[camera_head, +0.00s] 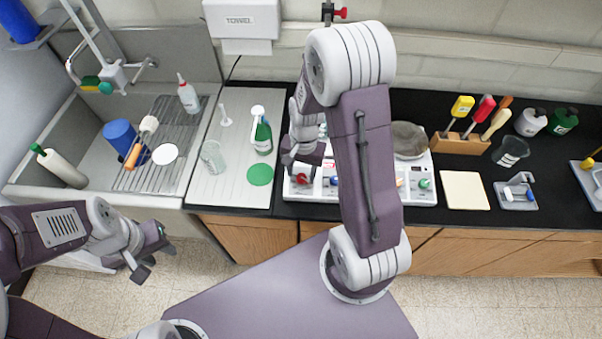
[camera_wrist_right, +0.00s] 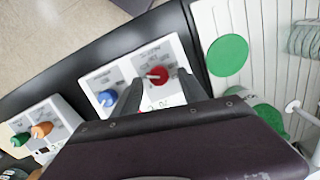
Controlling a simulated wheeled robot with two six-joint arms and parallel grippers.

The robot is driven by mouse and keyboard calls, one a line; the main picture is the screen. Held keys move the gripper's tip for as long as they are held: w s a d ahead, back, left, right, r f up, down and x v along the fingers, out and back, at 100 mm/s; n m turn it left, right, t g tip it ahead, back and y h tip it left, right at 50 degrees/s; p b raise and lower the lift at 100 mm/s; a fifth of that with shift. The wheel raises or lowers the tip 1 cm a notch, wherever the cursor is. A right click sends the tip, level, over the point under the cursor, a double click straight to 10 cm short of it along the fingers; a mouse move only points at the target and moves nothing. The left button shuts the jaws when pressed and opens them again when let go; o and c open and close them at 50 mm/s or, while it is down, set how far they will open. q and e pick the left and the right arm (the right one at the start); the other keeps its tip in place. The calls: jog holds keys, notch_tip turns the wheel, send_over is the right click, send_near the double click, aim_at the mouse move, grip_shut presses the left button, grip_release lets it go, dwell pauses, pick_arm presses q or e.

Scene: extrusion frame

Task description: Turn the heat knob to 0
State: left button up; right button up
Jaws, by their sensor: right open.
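A red knob (camera_wrist_right: 158,75) with a pale pointer line is on the front panel of a white hotplate unit (camera_wrist_right: 160,50); it also shows in the head view (camera_head: 302,179). A blue knob (camera_wrist_right: 107,97) is beside it. The labels are too small to read, so I cannot tell which is marked heat. My right gripper (camera_wrist_right: 160,79) is open, its fingers on either side of the red knob; I cannot tell whether they touch it. In the head view my right gripper (camera_head: 301,168) is over the panel. My left gripper (camera_head: 157,263) is open and empty, above the floor.
A second unit has an orange knob (camera_wrist_right: 41,130) and a green knob (camera_wrist_right: 20,139). A green disc (camera_head: 260,174) and a green-labelled bottle (camera_head: 263,136) are left of the hotplate. A cream board (camera_head: 464,190) lies to the right. My right arm hides part of the counter.

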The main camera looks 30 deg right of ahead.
aim_at(302, 179)
notch_tip(302, 179, down, 2)
jog(key=shift+s+f, duration=0.1)
jog(key=shift+f, duration=0.05)
grip_shut()
dwell(0.3)
